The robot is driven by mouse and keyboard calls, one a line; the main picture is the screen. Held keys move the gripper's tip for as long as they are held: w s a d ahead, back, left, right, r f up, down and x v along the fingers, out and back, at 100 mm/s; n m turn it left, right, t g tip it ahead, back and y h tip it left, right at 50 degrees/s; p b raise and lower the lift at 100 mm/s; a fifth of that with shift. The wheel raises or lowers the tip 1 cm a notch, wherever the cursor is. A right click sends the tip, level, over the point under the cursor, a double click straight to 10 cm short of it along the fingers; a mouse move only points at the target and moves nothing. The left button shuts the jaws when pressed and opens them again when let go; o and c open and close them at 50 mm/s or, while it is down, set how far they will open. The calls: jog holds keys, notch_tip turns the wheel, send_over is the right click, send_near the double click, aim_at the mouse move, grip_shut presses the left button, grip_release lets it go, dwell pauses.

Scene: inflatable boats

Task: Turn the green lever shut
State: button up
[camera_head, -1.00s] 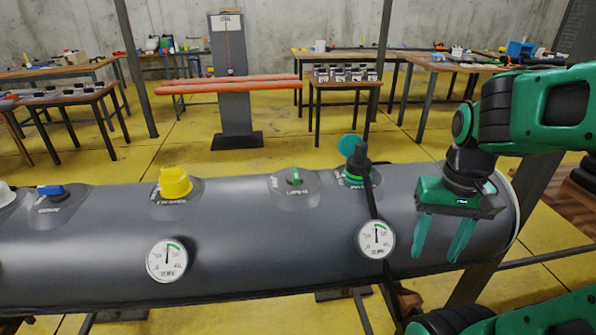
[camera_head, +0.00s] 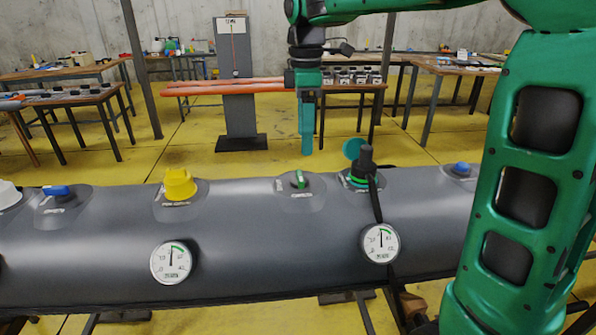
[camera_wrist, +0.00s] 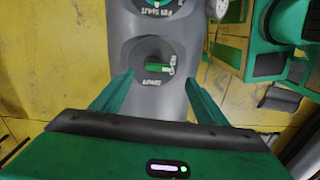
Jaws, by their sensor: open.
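The green lever (camera_head: 299,179) is a small handle on a dark round base on top of the grey tube, between the yellow valve and the black fitting with the green ring. In the wrist view the green lever (camera_wrist: 158,68) lies ahead of and between the fingers, crosswise in the picture, with printed labels beside it. My gripper (camera_head: 306,152) hangs pointing down above the tube near the lever. In the wrist view my gripper (camera_wrist: 157,82) has its two green fingers apart with nothing between them.
The grey tube (camera_head: 240,240) carries a yellow valve (camera_head: 179,185), a blue lever (camera_head: 56,191), a black fitting (camera_head: 365,160) with a hose, a blue knob (camera_head: 461,168) and two gauges (camera_head: 172,262) (camera_head: 381,243). Orange rolls (camera_head: 220,86) and tables stand behind. Space above the lever is clear.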

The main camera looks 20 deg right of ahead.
aim_at(300, 174)
jog(key=shift+n, duration=0.4)
jog(key=f, duration=0.7)
jog(key=a+f, duration=0.1)
jog(key=f, duration=0.2)
jog(key=shift+w+f, duration=0.25)
jog(key=shift+w, duration=0.05)
jog(key=shift+c, duration=0.3)
jog(key=c, duration=1)
